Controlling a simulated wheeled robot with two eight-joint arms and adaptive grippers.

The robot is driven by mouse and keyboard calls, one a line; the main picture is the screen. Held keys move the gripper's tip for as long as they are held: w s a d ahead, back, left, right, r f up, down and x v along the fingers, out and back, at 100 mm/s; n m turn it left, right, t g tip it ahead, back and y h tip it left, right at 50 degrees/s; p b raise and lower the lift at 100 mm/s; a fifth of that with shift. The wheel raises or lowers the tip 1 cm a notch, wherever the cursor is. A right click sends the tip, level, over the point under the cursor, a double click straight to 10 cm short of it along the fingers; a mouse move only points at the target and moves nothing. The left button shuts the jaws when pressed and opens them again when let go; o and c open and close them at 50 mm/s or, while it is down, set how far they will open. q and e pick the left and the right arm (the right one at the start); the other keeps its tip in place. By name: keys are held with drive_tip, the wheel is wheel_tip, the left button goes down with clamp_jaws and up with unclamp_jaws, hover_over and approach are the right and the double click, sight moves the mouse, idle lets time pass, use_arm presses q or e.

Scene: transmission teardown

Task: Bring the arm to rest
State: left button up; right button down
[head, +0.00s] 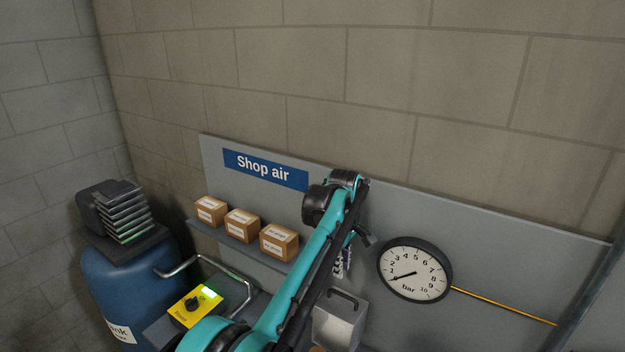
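My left arm, teal and black, rises from the bottom centre of the head view to a bent joint in front of the grey wall panel. A small dark part that looks like my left gripper (364,238) shows just right of the arm, left of the round gauge. It is small and partly hidden by the arm, and I cannot make out its two fingers or anything held. My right gripper is not in view.
A pressure gauge (414,270) hangs on the "Shop air" panel (480,245). Cardboard boxes (242,225) sit on a shelf left of my arm. A blue tank (130,290), a yellow control box (195,305) and a grey metal box (340,322) stand below. The upper wall is clear.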

use_arm(q)
drive_tip(key=s+a+f+m+t+b, duration=0.2)
drive_tip(key=s+a+m+b, duration=0.15)
drive_tip(key=s+a, duration=0.4)
drive_tip(key=s+a+f+m+t+b, duration=0.15)
drive_tip(key=s+a+b, duration=0.25)
drive_tip(key=a, duration=0.7)
drive_tip(key=s+a+f+m+t+b, duration=0.1)
drive_tip(key=s+a+f+m+b, duration=0.1)
drive_tip(key=s+a+f, duration=0.3)
drive_tip(key=s+a+f+m+t+b, duration=0.2)
drive_tip(key=s+a+f+b, duration=0.3)
drive_tip(key=s+f, duration=0.7)
drive_tip(key=shift+a+f+m, duration=0.3)
drive_tip(key=shift+a+m, duration=0.2)
drive_tip(key=shift+m, duration=0.3)
